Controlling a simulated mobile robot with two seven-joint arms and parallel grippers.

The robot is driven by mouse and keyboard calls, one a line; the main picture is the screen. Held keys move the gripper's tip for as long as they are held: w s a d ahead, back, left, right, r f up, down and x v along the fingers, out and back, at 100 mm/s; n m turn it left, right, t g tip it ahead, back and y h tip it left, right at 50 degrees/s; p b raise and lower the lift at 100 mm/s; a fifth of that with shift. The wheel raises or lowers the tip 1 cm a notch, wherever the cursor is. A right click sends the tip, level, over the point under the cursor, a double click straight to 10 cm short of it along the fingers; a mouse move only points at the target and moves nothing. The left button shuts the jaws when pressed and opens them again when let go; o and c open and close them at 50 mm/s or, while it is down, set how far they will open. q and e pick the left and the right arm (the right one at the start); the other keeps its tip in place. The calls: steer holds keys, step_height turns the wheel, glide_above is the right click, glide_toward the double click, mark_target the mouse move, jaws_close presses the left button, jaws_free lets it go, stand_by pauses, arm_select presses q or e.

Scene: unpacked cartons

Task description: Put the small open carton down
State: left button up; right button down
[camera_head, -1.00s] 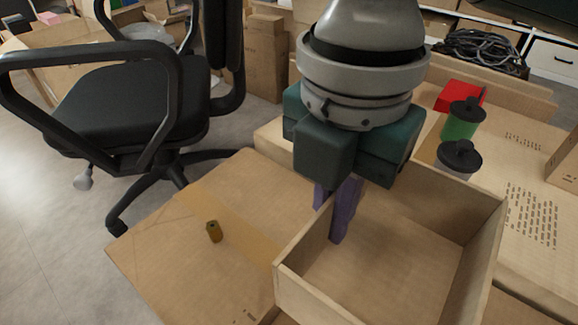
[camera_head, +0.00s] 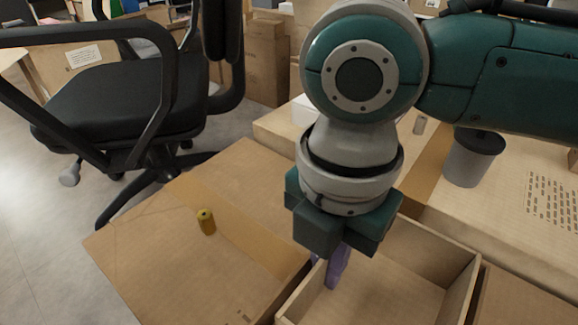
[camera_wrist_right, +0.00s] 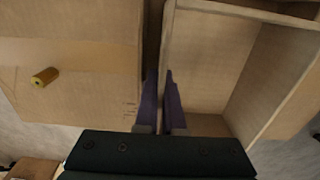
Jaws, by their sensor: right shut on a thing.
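The small open carton (camera_head: 461,292) is a brown, open-topped box at the bottom right of the head view, cut off by the lower edge. My right gripper (camera_head: 331,268) is above its left wall, with purple fingers shut on that wall. In the right wrist view my right gripper (camera_wrist_right: 162,103) has one finger on each side of the carton's near wall, and the carton (camera_wrist_right: 212,62) opens to the right. The carton looks upright. I cannot tell whether its bottom touches anything. My left gripper is not in view.
A closed carton top (camera_head: 160,235) with a small yellow-brown cylinder (camera_head: 206,221) lies to the left. A grey black-lidded canister (camera_head: 472,158) stands on a large carton (camera_head: 520,215) at the right. A black office chair (camera_head: 115,105) is at the upper left.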

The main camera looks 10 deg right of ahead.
steer(key=shift+f, duration=0.25)
steer(key=c, duration=1.3)
jaws_free()
steer(key=shift+f, duration=0.1)
